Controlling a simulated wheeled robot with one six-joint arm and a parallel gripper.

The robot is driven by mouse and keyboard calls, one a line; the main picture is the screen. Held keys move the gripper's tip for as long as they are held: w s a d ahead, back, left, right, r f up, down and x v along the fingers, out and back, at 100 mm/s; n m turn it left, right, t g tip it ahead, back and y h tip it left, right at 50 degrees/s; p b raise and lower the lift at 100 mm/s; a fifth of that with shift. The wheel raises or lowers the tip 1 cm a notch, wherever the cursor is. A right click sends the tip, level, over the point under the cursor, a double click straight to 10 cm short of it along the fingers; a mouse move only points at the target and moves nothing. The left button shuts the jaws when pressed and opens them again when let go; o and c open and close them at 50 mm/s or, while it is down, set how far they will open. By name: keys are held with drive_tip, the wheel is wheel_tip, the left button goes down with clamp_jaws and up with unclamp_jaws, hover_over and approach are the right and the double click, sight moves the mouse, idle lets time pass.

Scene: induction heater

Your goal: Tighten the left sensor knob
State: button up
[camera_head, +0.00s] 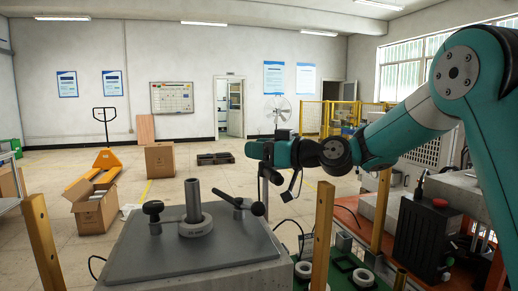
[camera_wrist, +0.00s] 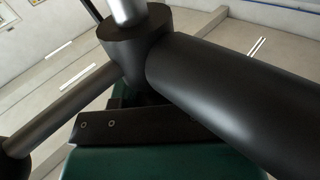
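A grey plate (camera_head: 150,262) on a block-shaped unit stands in front of me. A black knob (camera_head: 153,208) stands upright at its left. A black lever handle (camera_head: 238,203) with a ball end stands at its right. My gripper (camera_head: 264,190) hangs above the plate's right side, close to the lever handle and well right of the black knob. In the wrist view a dark hub with thick bars (camera_wrist: 135,45) and a shiny rod fills the picture, very close; it looks like the lever handle. Contact and finger opening are not clear. No sensor label is legible.
A metal post on a round collar (camera_head: 194,220) stands between knob and lever. Wooden posts (camera_head: 323,235) rise at the right and left. A black box with a red button (camera_head: 425,235) stands at the right. Open floor with cartons (camera_head: 160,160) lies behind the unit.

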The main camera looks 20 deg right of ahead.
drive_tip(key=shift+w+d+m+t+h, duration=0.1)
drive_tip(key=shift+d+m+t+h, duration=0.05)
drive_tip(key=shift+m+t+h, duration=1.15)
drive_tip(key=shift+w+d+m+t+h, duration=0.15)
drive_tip(key=shift+m+t+h, duration=0.65)
drive_tip(key=shift+h, duration=0.9)
drive_tip(key=o, duration=0.9)
drive_tip(key=shift+b, duration=0.3)
